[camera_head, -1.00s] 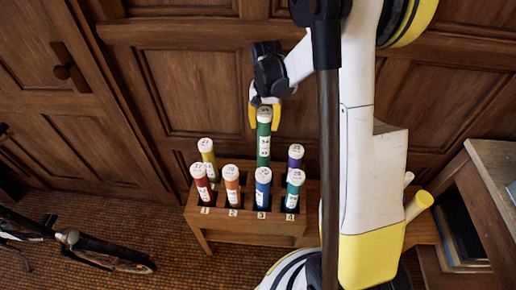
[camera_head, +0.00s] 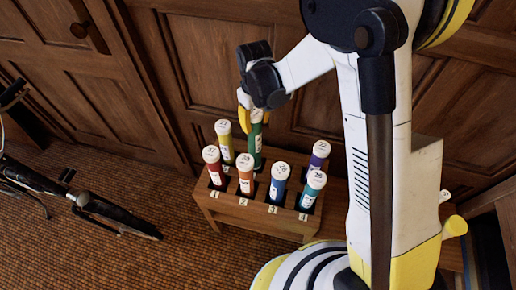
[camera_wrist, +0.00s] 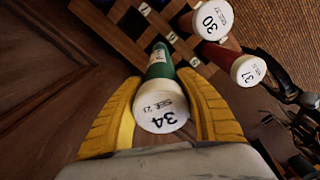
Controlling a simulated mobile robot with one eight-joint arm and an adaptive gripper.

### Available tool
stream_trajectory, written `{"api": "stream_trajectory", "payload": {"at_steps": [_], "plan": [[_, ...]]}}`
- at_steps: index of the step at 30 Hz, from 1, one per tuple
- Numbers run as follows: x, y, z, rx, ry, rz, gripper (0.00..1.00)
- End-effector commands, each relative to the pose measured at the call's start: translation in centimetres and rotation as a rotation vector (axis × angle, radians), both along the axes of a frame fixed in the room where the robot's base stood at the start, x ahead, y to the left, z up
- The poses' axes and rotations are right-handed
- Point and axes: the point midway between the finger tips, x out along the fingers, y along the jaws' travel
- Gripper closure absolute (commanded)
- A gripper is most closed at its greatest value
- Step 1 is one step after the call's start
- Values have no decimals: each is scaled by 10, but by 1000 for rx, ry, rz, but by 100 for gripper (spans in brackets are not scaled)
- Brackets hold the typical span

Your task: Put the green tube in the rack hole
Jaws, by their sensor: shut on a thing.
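The green tube (camera_head: 256,142) stands roughly upright in the back row of the wooden rack (camera_head: 245,214). It is just right of the yellow tube. My gripper (camera_head: 251,116) is at its top end. In the wrist view, the yellow fingers (camera_wrist: 163,112) are shut around the green tube (camera_wrist: 160,63), just at its white cap marked 34. The tube's lower end is partly hidden behind the orange tube in the head view. I cannot tell how deep it sits in a hole.
The rack also holds yellow (camera_head: 225,144), red (camera_head: 214,168), orange (camera_head: 245,178), blue (camera_head: 278,184), teal (camera_head: 311,190) and purple (camera_head: 317,160) tubes close by. Wooden panelling (camera_head: 215,60) rises behind. A bicycle part (camera_head: 110,217) lies at left; the floor between is clear.

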Motion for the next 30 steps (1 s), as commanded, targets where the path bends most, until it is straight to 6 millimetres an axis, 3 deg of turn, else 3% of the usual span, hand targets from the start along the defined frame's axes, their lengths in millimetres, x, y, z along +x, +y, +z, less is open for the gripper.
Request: {"api": "stream_trajectory", "payload": {"at_steps": [1,4,14,18,30], "plan": [[0,0,-21,0,0,-1,99],[0,0,-44,0,0,-2,99],[0,-1,-74,0,0,-3,99],[0,-1,-97,0,0,-3,99],[0,-1,-105,0,0,-3,99]]}}
